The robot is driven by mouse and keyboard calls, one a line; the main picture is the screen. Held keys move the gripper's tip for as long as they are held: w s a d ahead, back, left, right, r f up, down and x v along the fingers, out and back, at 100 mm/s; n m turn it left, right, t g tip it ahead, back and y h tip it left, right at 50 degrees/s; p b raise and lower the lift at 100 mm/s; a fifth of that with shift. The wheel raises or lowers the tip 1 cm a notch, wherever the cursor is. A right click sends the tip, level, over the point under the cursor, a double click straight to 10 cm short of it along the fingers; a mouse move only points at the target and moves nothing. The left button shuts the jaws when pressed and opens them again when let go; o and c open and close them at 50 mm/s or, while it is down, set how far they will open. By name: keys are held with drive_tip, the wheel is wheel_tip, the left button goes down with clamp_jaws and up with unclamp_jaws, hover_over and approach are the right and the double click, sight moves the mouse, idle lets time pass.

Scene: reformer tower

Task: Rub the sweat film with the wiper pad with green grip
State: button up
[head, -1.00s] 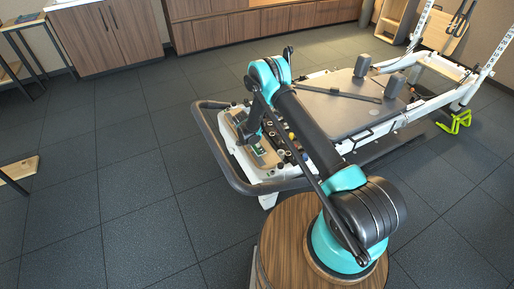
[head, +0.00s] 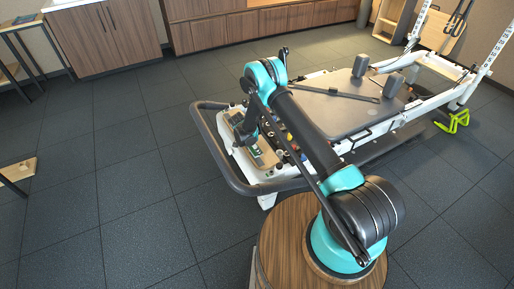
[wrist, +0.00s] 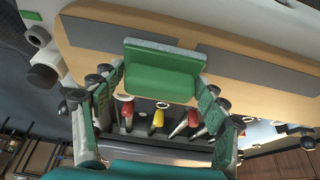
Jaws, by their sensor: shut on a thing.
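The wiper pad with green grip (wrist: 160,82) is between the fingers of my gripper (wrist: 162,86) in the wrist view. My gripper is shut on the green grip. The wiper's grey pad edge (wrist: 165,50) faces a tan board (wrist: 215,35) with dark grey strips. I cannot tell whether the pad touches the board. I cannot pick out the sweat film in either view.
Red and yellow-handled tools (wrist: 157,120) sit in a dark rack beside the board. The reformer's dark curved rail (head: 215,160) runs around its left end. Its grey carriage (head: 335,105) lies to the right.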

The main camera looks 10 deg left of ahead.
drive_tip(key=shift+s+a+f, duration=0.1)
drive_tip(key=shift+s+a, duration=0.15)
drive_tip(key=shift+a, duration=0.05)
drive_tip(key=shift+w+d+r, duration=0.1)
drive_tip(key=shift+w+d, duration=0.35)
drive_tip(key=shift+d, duration=0.2)
drive_tip(key=shift+w+d+r, duration=0.1)
drive_tip(key=shift+w+d, duration=0.35)
drive_tip(key=shift+d, duration=0.2)
drive_tip(key=shift+s+a+f, duration=0.15)
drive_tip(key=shift+s+a, duration=0.3)
drive_tip(key=shift+a, duration=0.2)
drive_tip(key=shift+s+a, duration=0.45)
drive_tip(key=shift+a, duration=0.2)
drive_tip(key=shift+w+d, duration=0.5)
drive_tip(key=shift+d, duration=0.2)
drive_tip(key=shift+w+d, duration=0.45)
drive_tip(key=shift+d, duration=0.2)
drive_tip(key=shift+s+a, duration=0.5)
drive_tip(key=shift+a, duration=0.2)
drive_tip(key=shift+s+a, duration=0.45)
drive_tip(key=shift+a, duration=0.2)
